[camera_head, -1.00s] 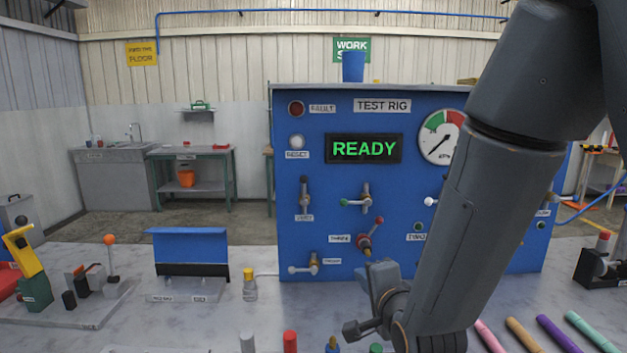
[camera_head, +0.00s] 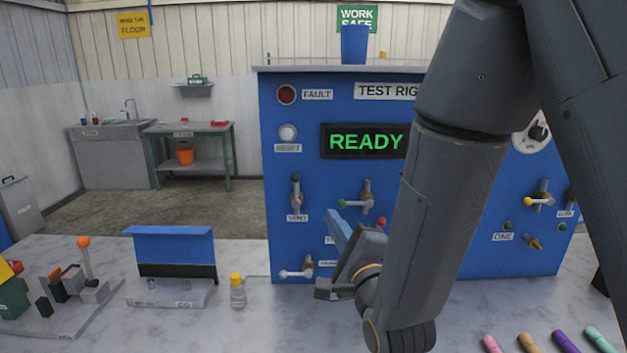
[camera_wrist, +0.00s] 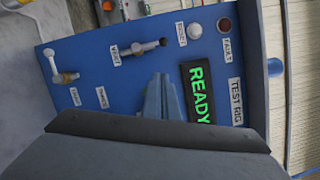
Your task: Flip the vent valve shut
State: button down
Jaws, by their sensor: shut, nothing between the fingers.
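The vent valve (camera_head: 295,195) is on the left side of the blue test rig (camera_head: 270,235), above its VENT label (camera_head: 297,217). Its lever stands upright with a dark tip at the top. In the wrist view, which is turned sideways, the vent valve (camera_wrist: 140,48) lies across the picture with its dark tip to the right. My gripper (camera_head: 336,222) is shut and empty, in front of the panel to the right of and below the valve, apart from it. In the wrist view my gripper (camera_wrist: 162,92) points at the panel between the valve and the READY display (camera_wrist: 197,92).
A lower valve with a white-tipped lever (camera_head: 296,273) sits beneath the vent valve. A yellow-capped bottle (camera_head: 238,290) and a blue-topped stand (camera_head: 172,245) are on the bench to the left.

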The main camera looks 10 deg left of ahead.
aim_at(296, 189)
jog(key=shift+w+a, duration=0.1)
jog(key=shift+w, duration=0.2)
jog(key=shift+w, duration=0.1)
jog(key=shift+w+b, duration=0.1)
jog(key=shift+b, duration=0.25)
jog(key=s+a+r+x, duration=0.1)
jog(key=a+x, duration=0.1)
jog(key=x, duration=1)
jog(key=shift+a, duration=0.2)
